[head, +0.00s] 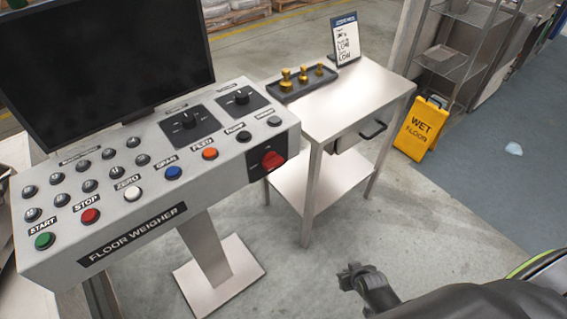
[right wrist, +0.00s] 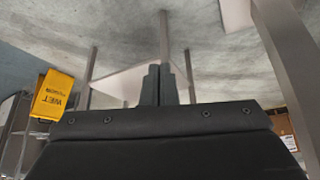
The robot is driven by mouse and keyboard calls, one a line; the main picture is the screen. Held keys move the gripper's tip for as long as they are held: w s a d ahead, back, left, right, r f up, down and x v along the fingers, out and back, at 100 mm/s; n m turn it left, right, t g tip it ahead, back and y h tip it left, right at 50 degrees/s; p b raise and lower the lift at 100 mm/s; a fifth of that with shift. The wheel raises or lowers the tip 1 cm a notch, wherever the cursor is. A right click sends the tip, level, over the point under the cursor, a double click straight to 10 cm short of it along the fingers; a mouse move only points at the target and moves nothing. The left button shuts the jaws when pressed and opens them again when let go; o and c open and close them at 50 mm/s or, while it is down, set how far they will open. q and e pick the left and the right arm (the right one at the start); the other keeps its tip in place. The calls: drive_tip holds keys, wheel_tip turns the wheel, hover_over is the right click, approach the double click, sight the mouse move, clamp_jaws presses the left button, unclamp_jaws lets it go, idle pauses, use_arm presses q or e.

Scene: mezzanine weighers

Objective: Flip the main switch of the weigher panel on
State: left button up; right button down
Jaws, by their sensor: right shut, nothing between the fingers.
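The weigher panel (head: 140,205) is a light grey sloped console on a post, labelled FLOOR WEIGHER. A red rotary switch (head: 272,160) on a dark plate is on the front face at its right end; its handle looks roughly sideways, and I cannot read its position marks. My right gripper (head: 349,276) is low and to the right of the panel, over the floor, clear of the switch. In the right wrist view its fingers (right wrist: 158,72) are together and empty. The switch does not show in that view. My left gripper is not in view.
A steel side table (head: 368,92) stands right of the panel, carrying a tray (head: 285,93) of brass weights and a sign (head: 345,40). A monitor (head: 100,60) is behind the panel. A yellow wet-floor sign (head: 420,128) stands beyond the table. Floor before the table is clear.

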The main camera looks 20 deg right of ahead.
drive_tip(key=w+a+r+n+t+y+b, duration=0.1)
drive_tip(key=w+a+r+t+y+b, duration=0.25)
drive_tip(key=w+r, duration=1.35)
drive_tip(key=s+a+r+n+t+y+b, duration=0.1)
drive_tip(key=a+r+n+t, duration=0.1)
drive_tip(key=r, duration=1)
drive_tip(key=s+a+r+n+t+y+b, duration=0.1)
drive_tip(key=a+r, duration=0.4)
drive_tip(key=r, duration=0.7)
drive_tip(key=shift+s+a+n+t, duration=0.2)
drive_tip(key=shift+s+n+t, duration=0.15)
drive_tip(key=shift+t, duration=0.5)
drive_tip(key=shift+w+y, duration=0.15)
drive_tip(key=shift+y, duration=0.1)
hover_over(275, 153)
drive_tip(key=s+d, duration=0.2)
drive_tip(key=s, duration=0.2)
drive_tip(key=shift+s+a+f, duration=0.1)
drive_tip(key=shift+a+f, duration=0.05)
drive_tip(key=shift+f, duration=0.35)
drive_tip(key=shift+s+a+f, duration=0.1)
drive_tip(key=shift+f, duration=0.4)
drive_tip(key=f, duration=0.1)
drive_tip(key=w+f, duration=0.1)
drive_tip(key=f, duration=0.1)
drive_tip(key=shift+a+f, duration=0.1)
drive_tip(key=shift+a, duration=0.05)
drive_tip(key=shift+s+f, duration=0.1)
drive_tip(key=shift+f, duration=0.5)
